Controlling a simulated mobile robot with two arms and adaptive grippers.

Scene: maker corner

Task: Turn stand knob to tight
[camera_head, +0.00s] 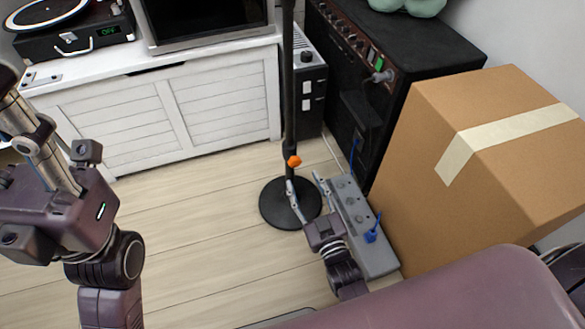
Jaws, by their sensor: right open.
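The stand has a thin black pole (288,80) rising from a round black base (270,208) on the floor. A small orange knob (294,161) sits low on the pole. My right gripper (304,182) is open, with its fingers pointing up the picture. Its left fingertip shows just below the knob and its right fingertip is to the right of the pole. The knob does not look gripped, and whether a finger touches the stand is unclear. My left gripper (55,195) is raised at the left edge, away from the stand. Its fingertips are not clearly visible.
A large cardboard box (430,210) and a black amplifier (415,50) stand at the right. A white cabinet (215,105) stands behind. Floor left of the base is clear.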

